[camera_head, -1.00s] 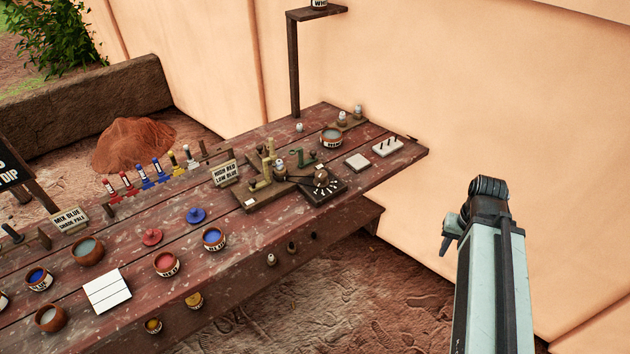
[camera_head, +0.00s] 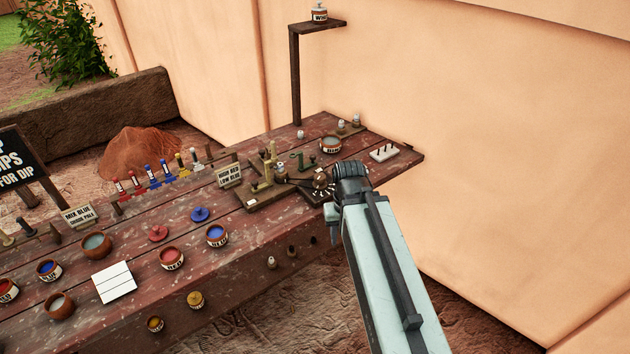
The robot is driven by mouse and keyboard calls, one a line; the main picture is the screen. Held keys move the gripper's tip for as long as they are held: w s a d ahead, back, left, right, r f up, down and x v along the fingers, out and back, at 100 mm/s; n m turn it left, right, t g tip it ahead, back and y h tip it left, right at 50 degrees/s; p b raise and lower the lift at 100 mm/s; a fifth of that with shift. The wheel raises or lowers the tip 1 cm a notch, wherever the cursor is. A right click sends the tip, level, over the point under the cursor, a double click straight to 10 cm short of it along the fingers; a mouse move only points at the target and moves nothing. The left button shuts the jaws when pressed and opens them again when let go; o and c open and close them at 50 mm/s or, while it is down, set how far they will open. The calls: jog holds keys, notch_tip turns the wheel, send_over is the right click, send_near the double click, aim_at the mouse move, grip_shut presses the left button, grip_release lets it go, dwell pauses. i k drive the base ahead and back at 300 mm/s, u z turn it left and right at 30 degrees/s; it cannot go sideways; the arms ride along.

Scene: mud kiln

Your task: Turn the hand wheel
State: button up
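I cannot clearly make out a hand wheel. My gripper (camera_head: 334,214) is at the end of my arm, which overlaps the right edge of the dial board in the picture. The arm hides much of it, so I cannot see whether its fingers are open or touch anything.
The plank table (camera_head: 232,265) holds several paint pots, such as a red one (camera_head: 171,259), and a white tile (camera_head: 114,282). A bowl (camera_head: 330,145) and a pegged white block (camera_head: 384,153) stand beyond my arm. A post with a shelf (camera_head: 318,27) rises behind, before the plain wall.

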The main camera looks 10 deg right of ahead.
aim_at(320, 183)
jog(key=u, duration=0.05)
jog(key=i, duration=1.5)
jog(key=z, duration=0.05)
